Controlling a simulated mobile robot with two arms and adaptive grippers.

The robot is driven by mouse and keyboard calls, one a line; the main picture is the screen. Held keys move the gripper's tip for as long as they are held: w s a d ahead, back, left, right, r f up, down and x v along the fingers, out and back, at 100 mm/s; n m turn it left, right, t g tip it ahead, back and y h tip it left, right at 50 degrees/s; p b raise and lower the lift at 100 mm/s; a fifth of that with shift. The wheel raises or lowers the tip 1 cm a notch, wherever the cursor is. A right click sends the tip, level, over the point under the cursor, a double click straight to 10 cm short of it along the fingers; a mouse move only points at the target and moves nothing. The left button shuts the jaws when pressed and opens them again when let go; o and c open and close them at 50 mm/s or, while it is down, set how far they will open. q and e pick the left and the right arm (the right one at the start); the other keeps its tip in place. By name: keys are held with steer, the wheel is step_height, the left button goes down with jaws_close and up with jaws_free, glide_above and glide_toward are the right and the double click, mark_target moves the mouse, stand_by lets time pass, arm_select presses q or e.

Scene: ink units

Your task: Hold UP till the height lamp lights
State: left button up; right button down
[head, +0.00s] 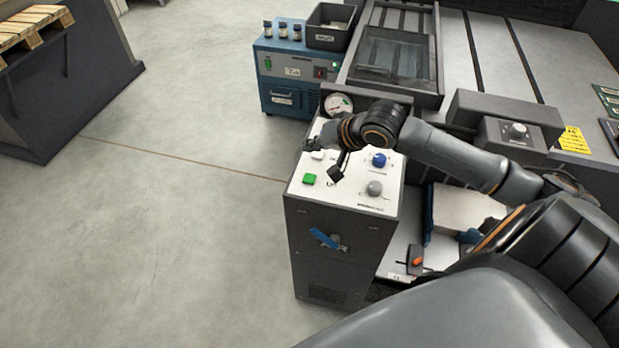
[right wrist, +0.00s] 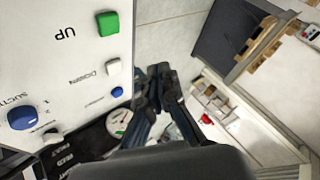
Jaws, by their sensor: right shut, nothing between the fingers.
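The green UP button (head: 309,178) sits on the white sloped top of the grey control cabinet (head: 325,265). In the right wrist view the green button (right wrist: 107,23) is beside the printed word UP, with a white DOWN button (right wrist: 113,67) below it. I cannot make out which part is the height lamp. My left gripper is not in view.
A blue knob (head: 379,159) and a grey knob (head: 374,187) stand up from the panel's right side. A round gauge (head: 338,105) is behind it. A blue unit (head: 285,68) stands farther back, next to the large machine.

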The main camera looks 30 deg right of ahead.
steer(key=b, duration=0.7)
glide_above(306, 175)
steer(key=s, duration=0.2)
steer(key=f, duration=0.6)
steer(key=shift+d+f, duration=0.25)
steer(key=shift+d, duration=0.05)
steer(key=shift+f, duration=0.9)
steer(key=shift+p, duration=0.3)
steer(key=shift+f, duration=0.35)
steer(key=shift+s+f, duration=0.1)
steer(key=shift+f, duration=0.45)
stand_by(4.0)
